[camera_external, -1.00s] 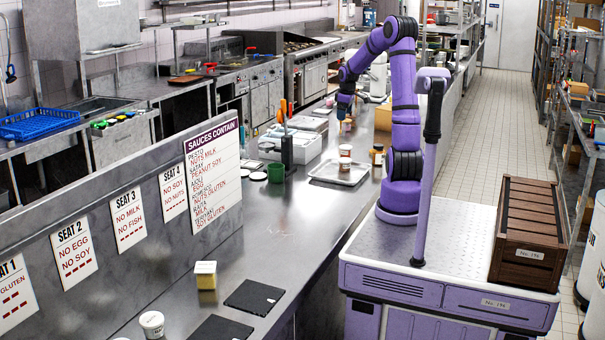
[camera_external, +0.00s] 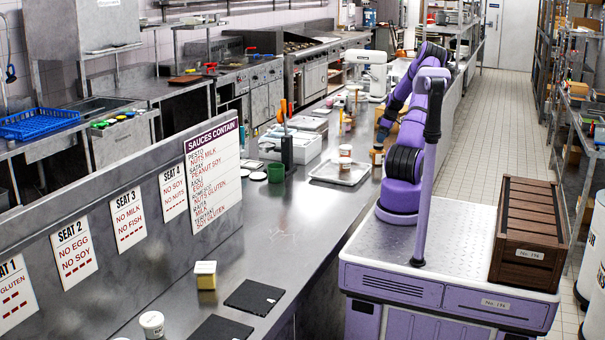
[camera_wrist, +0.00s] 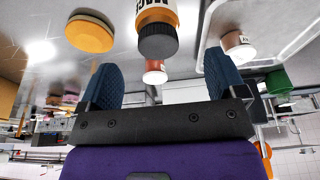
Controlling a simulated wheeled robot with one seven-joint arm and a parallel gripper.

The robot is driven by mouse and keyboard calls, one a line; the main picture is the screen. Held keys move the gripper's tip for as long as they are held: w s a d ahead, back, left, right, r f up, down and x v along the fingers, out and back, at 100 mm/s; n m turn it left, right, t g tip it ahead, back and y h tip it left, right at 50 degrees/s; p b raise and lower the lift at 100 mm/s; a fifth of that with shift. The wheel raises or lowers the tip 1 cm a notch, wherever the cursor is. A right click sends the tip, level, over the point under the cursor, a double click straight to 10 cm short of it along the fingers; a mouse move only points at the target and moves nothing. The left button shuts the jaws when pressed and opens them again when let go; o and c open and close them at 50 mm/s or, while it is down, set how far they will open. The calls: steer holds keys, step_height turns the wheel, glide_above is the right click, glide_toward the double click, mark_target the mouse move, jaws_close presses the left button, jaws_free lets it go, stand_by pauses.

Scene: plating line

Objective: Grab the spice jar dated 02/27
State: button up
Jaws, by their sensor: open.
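In the wrist view, which shows the scene upside down, a spice jar with a dark lid (camera_wrist: 158,45) and an orange and white label stands just beyond and between my fingertips. Part of its label lettering shows, but no date can be read. My gripper (camera_wrist: 163,72) is open, with its two blue pads apart and nothing held. In the external view my gripper (camera_external: 381,138) is low over the counter, close to a small amber jar (camera_external: 377,158). I cannot tell from the pictures which jar is dated 02/27.
A green cup (camera_external: 276,172) stands farther left. The front counter holds dark mats (camera_external: 254,297).

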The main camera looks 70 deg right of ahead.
mark_target(379, 145)
steer(key=x, duration=0.8)
steer(key=shift+w+d+f, duration=0.15)
steer(key=shift+w+f, duration=0.1)
steer(key=shift+f, duration=0.05)
steer(key=shift+c, duration=0.5)
steer(key=c, duration=1)
